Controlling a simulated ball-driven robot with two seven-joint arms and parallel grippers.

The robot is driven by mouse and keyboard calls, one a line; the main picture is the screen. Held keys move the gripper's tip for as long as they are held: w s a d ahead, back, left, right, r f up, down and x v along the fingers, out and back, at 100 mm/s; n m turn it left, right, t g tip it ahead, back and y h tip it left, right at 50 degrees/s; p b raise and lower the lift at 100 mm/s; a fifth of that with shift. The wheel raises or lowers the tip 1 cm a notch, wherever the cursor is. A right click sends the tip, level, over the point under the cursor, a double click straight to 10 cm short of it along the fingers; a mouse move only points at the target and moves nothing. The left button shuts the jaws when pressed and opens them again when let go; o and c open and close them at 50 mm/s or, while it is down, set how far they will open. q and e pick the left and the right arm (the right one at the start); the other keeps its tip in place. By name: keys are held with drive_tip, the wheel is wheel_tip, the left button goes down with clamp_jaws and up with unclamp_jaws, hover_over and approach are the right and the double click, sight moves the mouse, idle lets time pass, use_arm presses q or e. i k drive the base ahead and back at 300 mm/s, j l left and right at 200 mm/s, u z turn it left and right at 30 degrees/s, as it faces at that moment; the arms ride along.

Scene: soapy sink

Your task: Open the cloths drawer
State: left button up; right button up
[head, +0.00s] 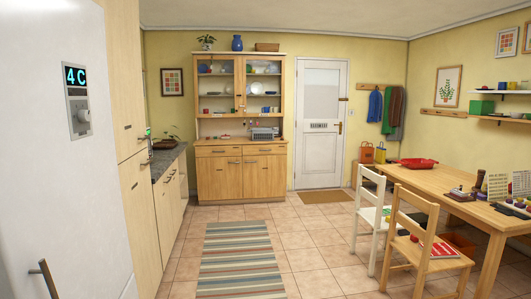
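Neither of my grippers shows in the head view. No drawer is marked as the cloths drawer, so I cannot tell which one it is. The wooden dresser (241,178) against the back wall has a row of drawer fronts (219,151) under its worktop, and they look shut. Below them are two shut doors. On the left, a wooden base cabinet (173,196) under a dark counter (166,160) has fronts with handles, seen at a steep angle. They also look shut.
A white fridge (65,210) and tall wooden cabinet (128,100) fill the left side. A striped rug (240,262) lies on the open tiled floor. A white chair (367,222), a wooden chair (422,245) and a table (435,180) stand on the right. The back door (321,150) is shut.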

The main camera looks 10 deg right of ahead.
sight(274, 148)
drive_tip(key=i+z, duration=0.4)
drive_tip(key=i, duration=7.9)
